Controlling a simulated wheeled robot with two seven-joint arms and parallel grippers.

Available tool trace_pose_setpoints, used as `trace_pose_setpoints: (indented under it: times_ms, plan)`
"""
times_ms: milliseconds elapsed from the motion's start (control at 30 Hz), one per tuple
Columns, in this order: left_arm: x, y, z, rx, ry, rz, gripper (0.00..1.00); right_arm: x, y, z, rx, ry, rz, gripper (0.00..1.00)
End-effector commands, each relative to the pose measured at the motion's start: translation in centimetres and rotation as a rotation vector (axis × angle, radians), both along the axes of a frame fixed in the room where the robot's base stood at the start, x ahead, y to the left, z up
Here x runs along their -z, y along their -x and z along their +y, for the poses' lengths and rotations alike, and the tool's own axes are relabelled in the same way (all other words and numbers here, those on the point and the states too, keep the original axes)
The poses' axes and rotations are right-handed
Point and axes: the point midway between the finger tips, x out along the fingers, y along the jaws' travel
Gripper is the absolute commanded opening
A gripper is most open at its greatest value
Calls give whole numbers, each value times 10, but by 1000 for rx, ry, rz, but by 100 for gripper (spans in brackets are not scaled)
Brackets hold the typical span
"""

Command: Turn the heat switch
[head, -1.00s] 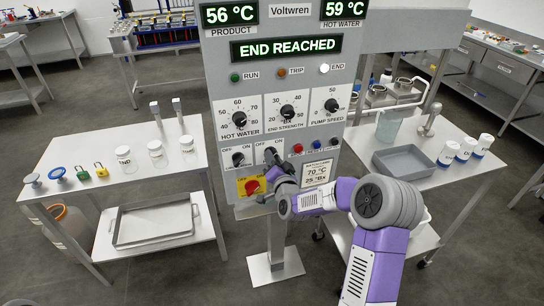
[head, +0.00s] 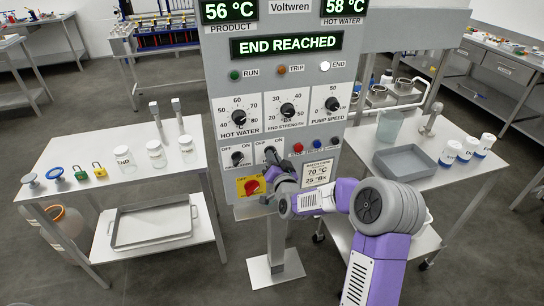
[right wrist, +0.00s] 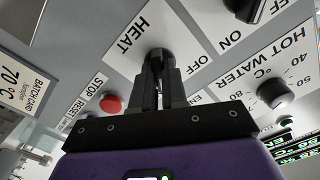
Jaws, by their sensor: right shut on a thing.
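The heat switch (right wrist: 158,56) is a black rotary knob on a white plate marked HEAT in the right wrist view. My right gripper (right wrist: 160,80) is shut on it, one dark finger on each side. In the head view my right gripper (head: 273,158) reaches the lower middle of the grey control panel (head: 216,95) and hides most of that switch. I cannot tell the switch's exact pointer direction. My left gripper is not in view.
Left of the gripper are another black on/off switch (head: 237,158) and a red rotary switch (head: 251,187) on yellow. A red button (head: 298,148) and a blue button (head: 309,147) sit just right. The display (head: 286,45) reads END REACHED, and the END lamp (head: 325,66) is white.

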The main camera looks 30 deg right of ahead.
Motion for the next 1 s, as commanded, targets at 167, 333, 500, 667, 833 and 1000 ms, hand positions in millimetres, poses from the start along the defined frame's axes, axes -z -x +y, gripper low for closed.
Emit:
trace_pose_setpoints:
  times_ms: [167, 333, 500, 667, 833, 1000]
  plan:
    - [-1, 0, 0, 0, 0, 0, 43, 0, 0, 0, 0, -1, 2, 0]
    - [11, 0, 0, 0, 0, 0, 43, 2, 0, 1, -1, 90, 22, 0]
    - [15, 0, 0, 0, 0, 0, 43, 1, 0, 0, 0, 171, 43, 0]
    - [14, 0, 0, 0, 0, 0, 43, 0, 0, 0, 0, 171, 44, 0]
    - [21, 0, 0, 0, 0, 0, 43, 2, 0, 1, -2, 224, 55, 0]
    - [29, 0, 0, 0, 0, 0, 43, 2, 0, 1, -2, 336, 83, 0]
